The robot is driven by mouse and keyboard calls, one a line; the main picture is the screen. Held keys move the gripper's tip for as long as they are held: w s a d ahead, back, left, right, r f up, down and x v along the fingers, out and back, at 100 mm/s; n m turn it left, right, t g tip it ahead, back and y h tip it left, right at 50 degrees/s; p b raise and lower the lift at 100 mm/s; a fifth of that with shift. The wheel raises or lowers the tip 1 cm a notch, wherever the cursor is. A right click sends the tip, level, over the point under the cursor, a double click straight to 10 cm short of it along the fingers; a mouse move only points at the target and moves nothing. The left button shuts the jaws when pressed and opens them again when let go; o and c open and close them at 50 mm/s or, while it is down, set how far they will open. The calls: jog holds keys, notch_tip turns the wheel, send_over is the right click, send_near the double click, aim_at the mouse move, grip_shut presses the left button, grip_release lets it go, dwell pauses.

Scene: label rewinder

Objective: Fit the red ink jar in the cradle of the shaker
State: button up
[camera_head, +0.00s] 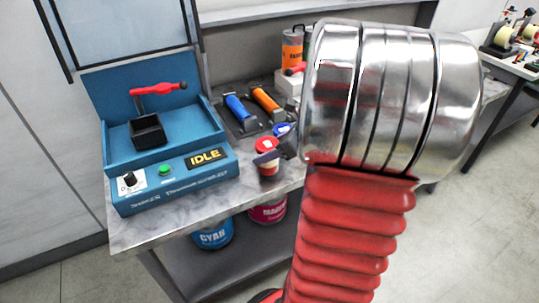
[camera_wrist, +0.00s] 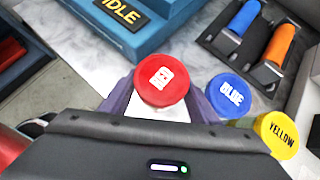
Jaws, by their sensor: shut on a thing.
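The red ink jar (camera_head: 267,146) is a small upright jar with a red lid, at the bench front right of the shaker. My gripper (camera_head: 276,156) is shut on its sides; the frames do not settle whether its base touches the bench. In the wrist view the jar's labelled red lid (camera_wrist: 161,80) sits between the purple fingers. The blue shaker (camera_head: 172,183) stands at the left, with an IDLE display and a green button. Its cradle (camera_head: 148,132) is a black, open-topped square box that looks empty. A red-handled clamp (camera_head: 158,88) is behind and above it.
A blue-lidded jar (camera_wrist: 235,93) stands close right of the red one, a yellow-lidded jar (camera_wrist: 278,134) beyond it. Blue (camera_head: 238,109) and orange (camera_head: 265,99) handled tools lie behind. Bare bench lies between jar and shaker. My arm hides the right side.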

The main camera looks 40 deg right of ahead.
jog(key=shift+f, duration=0.95)
jog(key=o, duration=1.5)
jog(key=shift+f, duration=0.1)
jog(key=v, duration=1.2)
